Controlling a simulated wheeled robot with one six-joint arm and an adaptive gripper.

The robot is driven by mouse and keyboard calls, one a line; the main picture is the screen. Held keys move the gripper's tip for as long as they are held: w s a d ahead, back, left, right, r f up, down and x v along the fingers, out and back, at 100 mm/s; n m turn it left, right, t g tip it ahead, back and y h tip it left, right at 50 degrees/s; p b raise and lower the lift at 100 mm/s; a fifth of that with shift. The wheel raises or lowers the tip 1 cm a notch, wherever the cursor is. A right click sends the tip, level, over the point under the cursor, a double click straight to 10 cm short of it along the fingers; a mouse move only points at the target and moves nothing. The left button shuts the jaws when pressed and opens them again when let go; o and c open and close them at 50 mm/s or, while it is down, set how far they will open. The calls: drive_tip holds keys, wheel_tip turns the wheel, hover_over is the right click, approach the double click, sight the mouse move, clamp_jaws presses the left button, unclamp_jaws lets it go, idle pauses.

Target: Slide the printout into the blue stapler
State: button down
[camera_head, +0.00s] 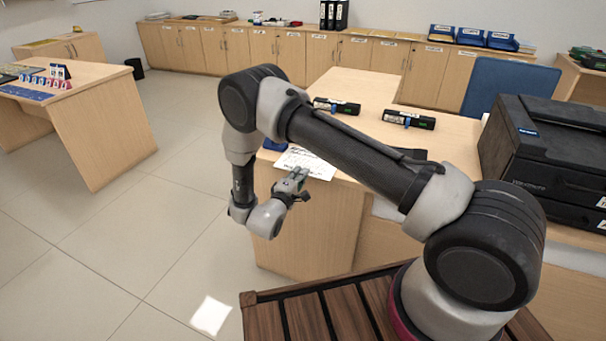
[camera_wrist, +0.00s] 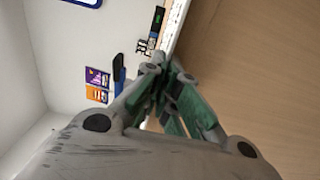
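The printout (camera_head: 309,163), a white sheet with dark writing, lies at the near left edge of the wooden counter (camera_head: 372,89). My gripper (camera_head: 296,178) is at the sheet's near edge. In the wrist view the greenish fingertips (camera_wrist: 160,68) come together at the end of the sheet (camera_wrist: 176,24), which shows nearly edge-on. The fingers look shut on it, though the contact is small. A dark blue object (camera_head: 274,145) sits at the counter edge just left of the sheet, partly hidden by my arm. It may be the blue stapler; its shape is unclear.
Two black devices (camera_head: 337,107) (camera_head: 408,119) lie farther back on the counter. A large black printer (camera_head: 548,155) stands at the right, near a blue chair (camera_head: 508,86). The counter's wooden side (camera_wrist: 255,75) is close to my gripper. Open floor lies left.

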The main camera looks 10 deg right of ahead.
idle(0.4)
drive_tip(key=c, duration=1.6)
unclamp_jaws()
drive_tip(key=shift+o, duration=0.2)
